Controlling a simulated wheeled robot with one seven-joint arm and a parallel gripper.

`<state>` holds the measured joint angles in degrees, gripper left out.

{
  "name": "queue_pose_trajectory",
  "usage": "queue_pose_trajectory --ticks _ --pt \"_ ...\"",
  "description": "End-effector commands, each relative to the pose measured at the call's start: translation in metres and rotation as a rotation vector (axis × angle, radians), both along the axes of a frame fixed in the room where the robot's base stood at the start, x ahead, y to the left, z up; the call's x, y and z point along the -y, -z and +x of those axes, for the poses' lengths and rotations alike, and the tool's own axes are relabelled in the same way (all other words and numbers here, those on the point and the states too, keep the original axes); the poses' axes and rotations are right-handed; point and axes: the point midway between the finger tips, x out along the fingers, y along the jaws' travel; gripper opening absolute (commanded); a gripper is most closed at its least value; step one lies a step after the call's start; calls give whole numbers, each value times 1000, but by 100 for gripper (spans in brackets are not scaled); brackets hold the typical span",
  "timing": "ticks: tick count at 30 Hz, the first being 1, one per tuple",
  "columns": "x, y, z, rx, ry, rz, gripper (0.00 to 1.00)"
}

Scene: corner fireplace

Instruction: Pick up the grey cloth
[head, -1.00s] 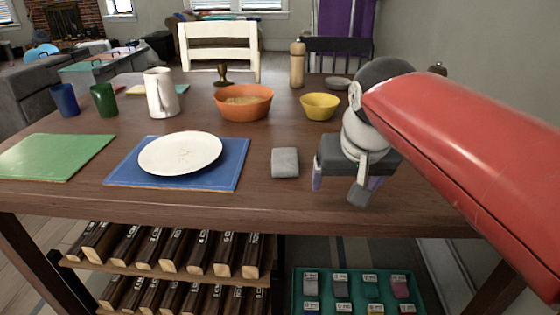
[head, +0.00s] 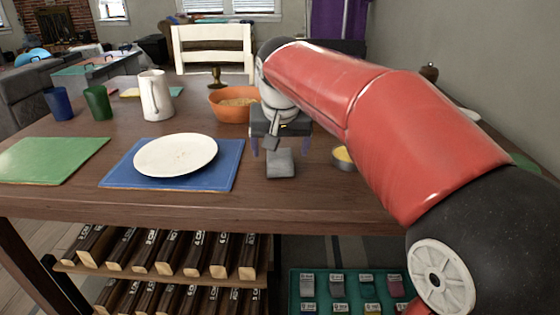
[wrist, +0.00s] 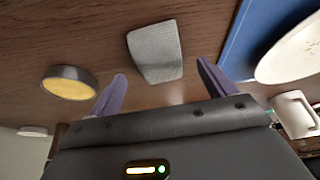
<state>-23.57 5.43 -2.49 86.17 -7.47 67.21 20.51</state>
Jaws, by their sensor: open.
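The grey cloth (head: 281,163) is a small folded square lying on the wooden table, right of the blue mat. It also shows in the wrist view (wrist: 156,53), flat on the table beyond the fingertips. My gripper (head: 280,148) is above the table, over the far side of the cloth in the head view. In the wrist view its two purple fingers (wrist: 163,84) are spread apart with nothing between them. The cloth lies ahead of the gap between the fingers, not touched as far as I can see.
A white plate (head: 176,155) sits on the blue mat (head: 225,178) to the left. The yellow bowl (wrist: 70,83) is close by on the other side. An orange bowl (head: 228,104) and white pitcher (head: 157,96) stand farther back. A green mat (head: 45,160) lies far left.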

Motion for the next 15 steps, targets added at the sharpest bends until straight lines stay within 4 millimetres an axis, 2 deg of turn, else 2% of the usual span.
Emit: queue_pose_trajectory --ticks 1,6,13,15 --pt "-1 10 1 -2 -1 -1 83" --pt "0 24 8 0 0 0 83" --pt "0 26 9 0 0 0 83" --pt "0 26 9 0 0 0 76"
